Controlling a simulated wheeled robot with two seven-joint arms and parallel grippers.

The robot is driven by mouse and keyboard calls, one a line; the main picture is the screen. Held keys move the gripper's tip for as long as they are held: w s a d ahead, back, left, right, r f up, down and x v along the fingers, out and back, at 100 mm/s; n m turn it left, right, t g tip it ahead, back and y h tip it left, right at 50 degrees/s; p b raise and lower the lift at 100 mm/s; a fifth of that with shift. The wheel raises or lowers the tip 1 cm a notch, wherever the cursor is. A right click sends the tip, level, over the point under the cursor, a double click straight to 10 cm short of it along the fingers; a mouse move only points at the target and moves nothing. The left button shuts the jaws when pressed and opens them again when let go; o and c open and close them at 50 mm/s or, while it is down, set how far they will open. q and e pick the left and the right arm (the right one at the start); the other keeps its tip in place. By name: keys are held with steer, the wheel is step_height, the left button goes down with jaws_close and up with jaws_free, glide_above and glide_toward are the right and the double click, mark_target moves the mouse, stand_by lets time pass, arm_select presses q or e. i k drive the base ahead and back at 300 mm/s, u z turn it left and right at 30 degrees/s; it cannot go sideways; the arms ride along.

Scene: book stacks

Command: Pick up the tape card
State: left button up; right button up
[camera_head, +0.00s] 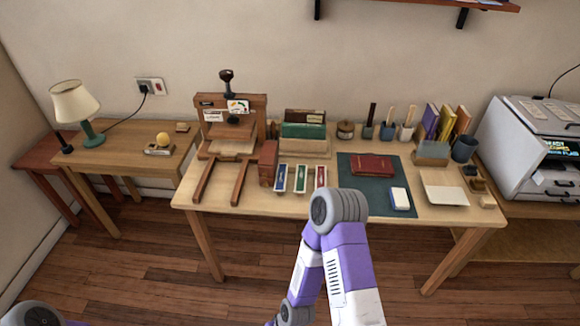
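No item is plainly marked as the tape card. A small white block with a blue edge (400,198) lies on the dark green mat (371,199). I cannot tell which of these, if any, is the tape card. A bent purple and white arm of mine rises in front of the table, showing its grey elbow. Neither gripper shows.
A wooden press (232,125) stands on the table's left. A dark red book (372,165) lies on the mat. Pots, upright books (445,122) and a white sheet (445,190) are to the right. A lamp (77,109) and a grey machine (531,150) flank the table (222,202).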

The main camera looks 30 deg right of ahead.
mark_target(301, 173)
steer(key=z, duration=0.65)
steer(key=i, duration=0.85)
steer(key=z, duration=0.85)
